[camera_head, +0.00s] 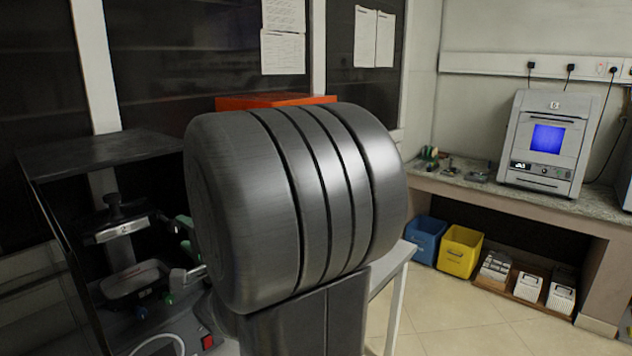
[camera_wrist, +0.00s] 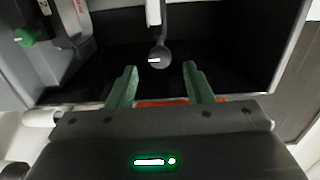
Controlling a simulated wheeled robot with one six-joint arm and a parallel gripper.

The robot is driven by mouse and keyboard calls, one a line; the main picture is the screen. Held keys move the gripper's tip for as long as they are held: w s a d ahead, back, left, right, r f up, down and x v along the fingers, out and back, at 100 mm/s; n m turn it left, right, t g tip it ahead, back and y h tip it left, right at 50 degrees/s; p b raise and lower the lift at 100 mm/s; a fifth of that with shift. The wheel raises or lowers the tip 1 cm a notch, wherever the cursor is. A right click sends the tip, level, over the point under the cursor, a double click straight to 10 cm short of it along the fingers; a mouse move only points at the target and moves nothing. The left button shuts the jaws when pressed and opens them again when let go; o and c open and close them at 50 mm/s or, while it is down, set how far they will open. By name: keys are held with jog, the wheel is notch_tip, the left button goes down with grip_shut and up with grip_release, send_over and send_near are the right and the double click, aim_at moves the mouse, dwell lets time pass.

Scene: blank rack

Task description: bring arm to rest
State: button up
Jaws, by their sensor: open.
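My gripper (camera_wrist: 160,70) is open, with its two green fingers apart and nothing between them in the wrist view. The fingers point toward the dark inside of a box-like enclosure. A grey rod with a rounded end (camera_wrist: 160,57) stands just beyond the fingertips; I cannot tell whether they touch. In the head view, green finger parts (camera_head: 184,232) show at the left edge of my large dark arm link, which hides the rest of the gripper. They are close to a machine with a "2" label (camera_head: 122,229) inside the black enclosure (camera_head: 105,150).
A green knob (camera_wrist: 28,37) is at the upper left of the wrist view. An orange-red box top (camera_head: 270,101) shows behind my arm. At right, a bench (camera_head: 480,200) bears a grey device (camera_head: 548,145); blue (camera_head: 426,240) and yellow bins (camera_head: 459,252) stand below.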

aim_at(176, 227)
jog(key=v, duration=0.8)
jog(key=p+x, duration=0.1)
jog(key=x, duration=1.3)
jog(key=shift+w+a+f+n, duration=0.1)
jog(key=shift+a+f+n, duration=0.05)
jog(key=shift+n, duration=0.25)
jog(key=shift+n+b, duration=0.4)
jog(key=shift+n, duration=0.4)
jog(key=n, duration=0.2)
jog(key=shift+n+b, duration=0.3)
jog(key=shift+b, duration=0.05)
jog(key=n+b, duration=0.1)
jog(key=n, duration=0.4)
jog(key=n+b, duration=0.1)
jog(key=n, duration=0.4)
jog(key=shift+b, duration=0.35)
jog(key=n+b, duration=0.1)
jog(key=n, duration=0.4)
